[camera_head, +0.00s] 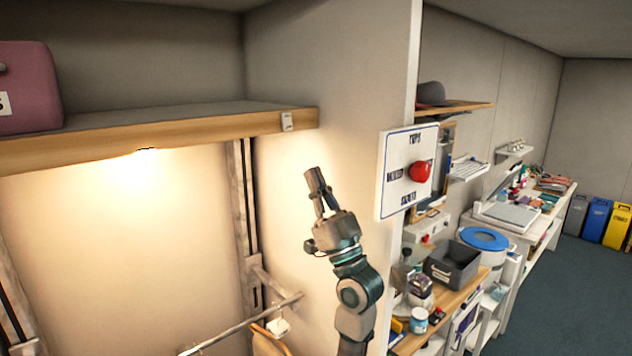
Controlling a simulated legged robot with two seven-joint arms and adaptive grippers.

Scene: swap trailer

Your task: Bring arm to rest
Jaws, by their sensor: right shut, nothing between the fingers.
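My right gripper (317,186) is raised in the middle of the camera_head view, pointing up, in front of the pale side wall of the alcove. Its fingers are together at the tips, with nothing between them. My right arm comes up from the bottom edge below it. A white panel (394,186) with a red round button (420,171) is on the wall edge to the right of the gripper, apart from it. My left gripper is not in view.
A wooden shelf (207,127) with a pink case (26,88) is at upper left. A metal rod (240,325) crosses at lower left. At right, a cluttered bench (462,302) holds a dark grey bin (457,265). Coloured bins (594,222) stand at the far right beside clear floor.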

